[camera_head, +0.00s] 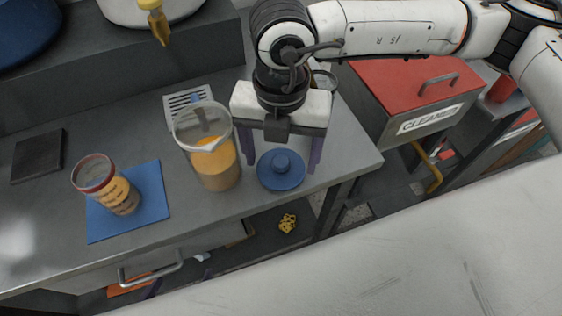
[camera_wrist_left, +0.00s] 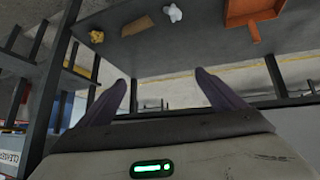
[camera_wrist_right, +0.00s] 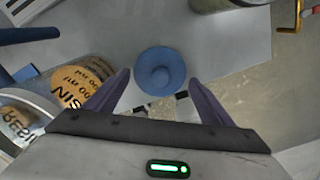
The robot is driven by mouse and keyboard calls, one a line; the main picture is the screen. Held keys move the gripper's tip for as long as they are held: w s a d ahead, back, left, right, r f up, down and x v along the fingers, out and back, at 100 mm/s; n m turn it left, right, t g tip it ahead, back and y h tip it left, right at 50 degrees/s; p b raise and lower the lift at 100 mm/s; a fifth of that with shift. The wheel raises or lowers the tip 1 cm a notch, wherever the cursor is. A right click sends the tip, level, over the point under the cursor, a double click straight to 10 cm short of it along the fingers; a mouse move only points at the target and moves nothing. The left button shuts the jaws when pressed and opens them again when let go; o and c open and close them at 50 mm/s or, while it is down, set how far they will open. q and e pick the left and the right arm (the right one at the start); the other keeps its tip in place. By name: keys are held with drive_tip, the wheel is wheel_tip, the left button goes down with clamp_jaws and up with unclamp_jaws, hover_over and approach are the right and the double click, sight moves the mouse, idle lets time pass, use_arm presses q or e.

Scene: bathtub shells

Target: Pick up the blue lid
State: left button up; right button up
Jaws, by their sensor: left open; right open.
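The blue lid (camera_head: 281,181), a round disc with a central knob, lies flat near the front right edge of the grey bench. My right gripper (camera_head: 283,167) is above it, pointing down, with its fingers apart on either side of the lid. In the right wrist view the whole lid (camera_wrist_right: 160,72) shows just beyond the two open fingertips, with nothing held. My left gripper (camera_wrist_left: 162,78) shows only in its own wrist view, open and empty, facing a lower shelf under a bench.
A clear beaker (camera_head: 212,160) with orange contents stands just left of the lid, close to my right gripper. A jar (camera_head: 115,192) stands on a blue mat (camera_head: 150,182) further left. A red-topped cleaner box (camera_head: 415,85) is right of the bench (camera_head: 230,215).

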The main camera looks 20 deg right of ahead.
drive_tip(key=shift+f, duration=0.6)
drive_tip(key=c, duration=0.7)
drive_tip(key=shift+r, duration=0.15)
